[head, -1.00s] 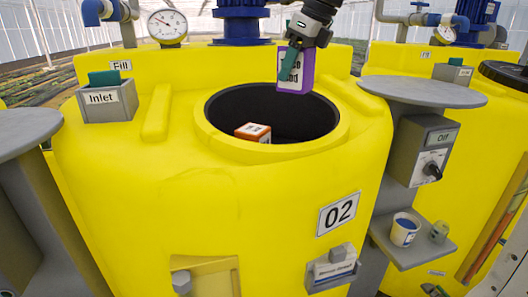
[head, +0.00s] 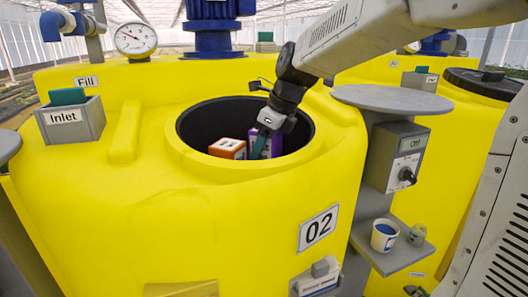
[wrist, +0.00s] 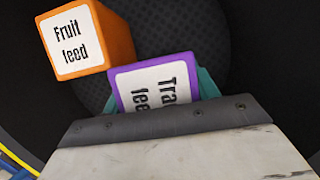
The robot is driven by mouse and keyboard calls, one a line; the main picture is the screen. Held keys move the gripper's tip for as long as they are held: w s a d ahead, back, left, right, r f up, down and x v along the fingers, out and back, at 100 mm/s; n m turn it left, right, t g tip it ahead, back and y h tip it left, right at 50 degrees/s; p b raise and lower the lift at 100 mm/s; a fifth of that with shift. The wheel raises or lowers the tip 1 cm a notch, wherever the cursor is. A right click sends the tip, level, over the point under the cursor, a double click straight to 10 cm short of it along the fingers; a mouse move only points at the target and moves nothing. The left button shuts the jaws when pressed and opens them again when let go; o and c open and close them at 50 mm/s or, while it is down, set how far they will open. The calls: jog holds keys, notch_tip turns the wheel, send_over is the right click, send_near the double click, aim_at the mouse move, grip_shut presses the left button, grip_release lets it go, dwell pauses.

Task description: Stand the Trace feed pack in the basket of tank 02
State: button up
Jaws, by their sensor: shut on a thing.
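The purple Trace feed pack (head: 274,143) is inside the round black opening of yellow tank 02 (head: 230,215), upright as far as I can see. My gripper (head: 262,146) reaches into the opening with its teal fingers shut on the pack. In the wrist view the Trace pack (wrist: 150,85) shows its white label between the teal fingers, partly hidden by the gripper body. An orange Fruit feed pack (head: 228,149) stands to its left, also seen in the wrist view (wrist: 85,38), with a gap between them. The pack's base is hidden, so I cannot tell whether it touches the basket floor.
At right are a round grey shelf (head: 390,98), a switch box (head: 395,158) and a cup (head: 384,236).

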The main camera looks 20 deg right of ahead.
jog(key=shift+f, duration=1)
jog(key=o, duration=1.3)
jog(key=shift+f, duration=0.15)
jog(key=shift+o, duration=0.2)
jog(key=v, duration=1.2)
